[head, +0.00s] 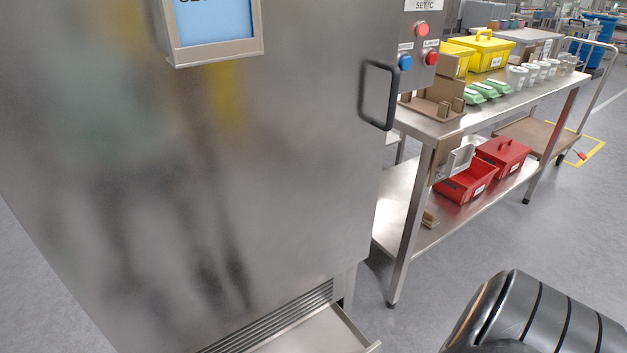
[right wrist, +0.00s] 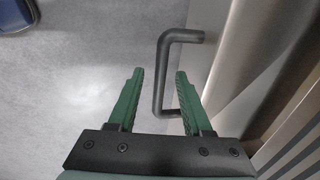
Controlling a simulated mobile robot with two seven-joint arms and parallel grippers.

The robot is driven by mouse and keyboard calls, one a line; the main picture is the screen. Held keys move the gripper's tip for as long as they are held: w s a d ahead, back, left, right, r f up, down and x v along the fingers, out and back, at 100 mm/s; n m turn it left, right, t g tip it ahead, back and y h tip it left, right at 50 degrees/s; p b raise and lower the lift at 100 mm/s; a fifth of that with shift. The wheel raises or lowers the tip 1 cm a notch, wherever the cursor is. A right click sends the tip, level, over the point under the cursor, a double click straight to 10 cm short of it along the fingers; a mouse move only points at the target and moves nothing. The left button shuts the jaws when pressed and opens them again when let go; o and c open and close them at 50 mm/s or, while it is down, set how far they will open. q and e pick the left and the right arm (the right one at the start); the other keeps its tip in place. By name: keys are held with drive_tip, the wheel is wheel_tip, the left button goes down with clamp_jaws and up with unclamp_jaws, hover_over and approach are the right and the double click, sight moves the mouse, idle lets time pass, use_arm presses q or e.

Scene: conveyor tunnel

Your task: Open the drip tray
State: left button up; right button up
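The drip tray (head: 318,336) is a shallow steel tray at the bottom of the steel cabinet (head: 250,180). It sticks out below a slatted vent (head: 282,320), and its front part runs out of the head view. In the right wrist view, a black bracket handle (right wrist: 160,85) stands out from a steel face. My right gripper (right wrist: 160,73) is open, with its green fingers on either side of the handle's bar. I see a gap on each side, and no clear contact. My left gripper shows in neither view.
The cabinet door has a black handle (head: 378,95) at its right edge. A steel workbench (head: 492,100) stands to the right, with red bins (head: 503,153) on its lower shelf. A trolley (head: 530,136) stands beyond. The floor between cabinet and bench front is clear.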

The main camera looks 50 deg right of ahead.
use_arm(q)
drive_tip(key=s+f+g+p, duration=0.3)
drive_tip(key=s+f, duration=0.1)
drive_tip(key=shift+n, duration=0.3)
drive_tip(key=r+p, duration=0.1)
drive_tip(key=p, duration=0.1)
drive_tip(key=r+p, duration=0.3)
drive_tip(key=p, duration=0.1)
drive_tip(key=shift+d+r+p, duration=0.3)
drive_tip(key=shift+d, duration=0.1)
use_arm(e)
wheel_tip(320, 180, up, 12)
drive_tip(key=s, duration=0.2)
drive_tip(key=shift+s+a+r, duration=0.15)
drive_tip(key=shift+s+a, duration=0.05)
drive_tip(key=shift+a, duration=0.05)
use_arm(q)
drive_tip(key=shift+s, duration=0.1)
